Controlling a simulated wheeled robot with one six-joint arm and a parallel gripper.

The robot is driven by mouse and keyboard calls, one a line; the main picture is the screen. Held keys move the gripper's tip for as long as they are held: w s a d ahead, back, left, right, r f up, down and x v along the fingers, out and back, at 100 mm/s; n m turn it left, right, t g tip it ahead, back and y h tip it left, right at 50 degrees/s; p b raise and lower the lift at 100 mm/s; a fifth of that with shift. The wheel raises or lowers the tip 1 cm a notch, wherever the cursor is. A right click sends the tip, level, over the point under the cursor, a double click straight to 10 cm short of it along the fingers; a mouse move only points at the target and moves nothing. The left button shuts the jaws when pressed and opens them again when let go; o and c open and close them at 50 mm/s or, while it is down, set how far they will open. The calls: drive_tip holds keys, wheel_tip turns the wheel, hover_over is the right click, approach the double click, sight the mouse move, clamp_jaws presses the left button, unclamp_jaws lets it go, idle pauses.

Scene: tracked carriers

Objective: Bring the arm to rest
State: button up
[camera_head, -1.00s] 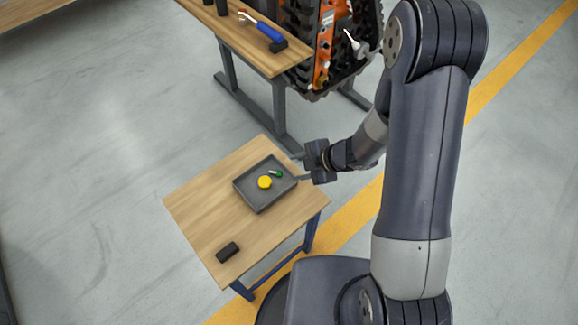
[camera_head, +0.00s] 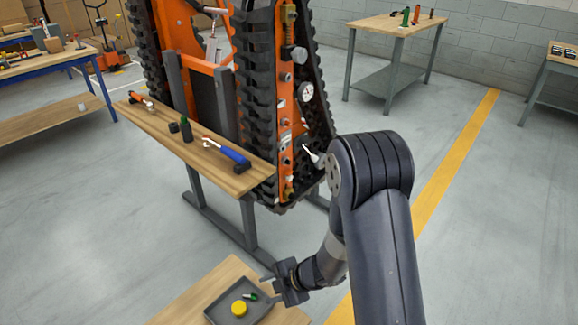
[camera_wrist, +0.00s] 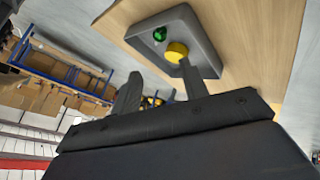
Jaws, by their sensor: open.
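My gripper (camera_head: 273,284) is open and empty, at the right edge of a dark grey tray on a small wooden table. In the wrist view its two fingers (camera_wrist: 160,85) stand apart, one of them overlapping the tray from this viewpoint. My arm reaches down, bent at the elbow. The tray (camera_head: 217,293) holds a yellow round piece (camera_head: 239,308) and a small green piece (camera_head: 251,296). The wrist view also shows the tray (camera_wrist: 205,40), the yellow piece (camera_wrist: 176,51) and the green piece (camera_wrist: 159,34).
The small table (camera_head: 180,312) lies under the tray. A tracked orange carrier (camera_head: 290,110) stands upright beyond my arm, with a wooden shelf (camera_head: 150,122) before it bearing tools. A bench (camera_head: 385,25) stands at the back. The floor to the right is clear.

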drive_tip(key=b+x, duration=0.1)
drive_tip(key=x, duration=0.6)
drive_tip(key=shift+s+f, duration=0.1)
drive_tip(key=shift+f, duration=0.15)
wheel_tip(320, 180, up, 3)
drive_tip(key=shift+f+p, duration=0.2)
drive_tip(key=shift+p, duration=0.95)
drive_tip(key=shift+r+p, duration=0.9)
drive_tip(key=shift+r, duration=0.2)
drive_tip(key=shift+f, duration=0.15)
